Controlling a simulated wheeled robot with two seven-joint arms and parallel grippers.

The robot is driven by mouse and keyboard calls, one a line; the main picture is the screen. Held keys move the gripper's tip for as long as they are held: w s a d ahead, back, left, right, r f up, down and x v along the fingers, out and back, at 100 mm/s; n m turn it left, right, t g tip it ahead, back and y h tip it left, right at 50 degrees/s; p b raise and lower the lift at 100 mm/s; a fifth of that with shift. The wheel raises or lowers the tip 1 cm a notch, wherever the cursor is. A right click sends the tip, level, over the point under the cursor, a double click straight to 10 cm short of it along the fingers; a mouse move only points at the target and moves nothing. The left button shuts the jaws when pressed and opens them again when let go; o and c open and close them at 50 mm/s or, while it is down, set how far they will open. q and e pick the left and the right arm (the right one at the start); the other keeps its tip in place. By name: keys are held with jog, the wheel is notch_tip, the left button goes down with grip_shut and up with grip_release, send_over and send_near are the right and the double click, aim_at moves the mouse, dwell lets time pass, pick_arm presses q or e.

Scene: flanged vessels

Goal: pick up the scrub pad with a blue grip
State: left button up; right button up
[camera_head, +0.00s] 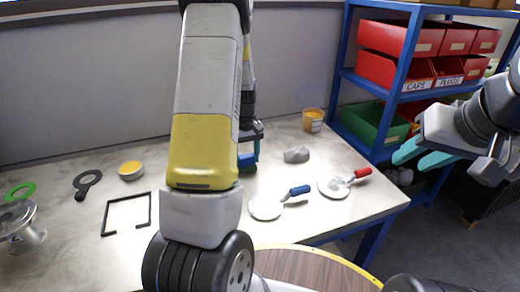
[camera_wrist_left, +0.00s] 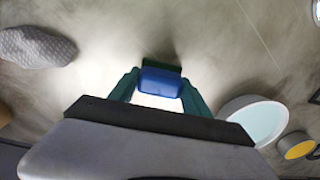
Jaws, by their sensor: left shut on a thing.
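The scrub pad with a blue grip (camera_wrist_left: 160,82) is between the fingers of my left gripper (camera_wrist_left: 158,90) in the left wrist view; a dark green strip of pad shows behind the grip. My left gripper is shut on the blue grip. In the head view the blue grip (camera_head: 247,161) shows in part beside my left arm, which hides the rest. A shadow lies by the pad, but I cannot tell whether it touches the table. My right gripper (camera_head: 422,155) is open and empty at the right, in front of the shelf.
On the table (camera_head: 330,215) lie a blue-handled disc (camera_head: 265,207), a red-handled disc (camera_head: 334,187), a grey lump (camera_head: 297,154) and an orange cup (camera_head: 313,120). At left are a black frame (camera_head: 128,199), a yellow-filled tin (camera_head: 131,171) and a metal vessel (camera_head: 20,222). A blue shelf (camera_head: 403,75) holds bins.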

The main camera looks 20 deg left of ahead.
aim_at(246, 155)
pick_arm(q)
jog(key=shift+r, duration=0.45)
notch_tip(246, 155, up, 2)
jog(key=shift+r, duration=0.25)
jog(key=s+d, duration=0.3)
jog(key=s, duration=0.1)
jog(key=s+d, duration=0.3)
jog(key=s, duration=0.1)
jog(key=s+d+r, duration=0.1)
jog(key=s+d, duration=0.2)
jog(key=s, duration=0.2)
jog(key=shift+d+r, duration=0.1)
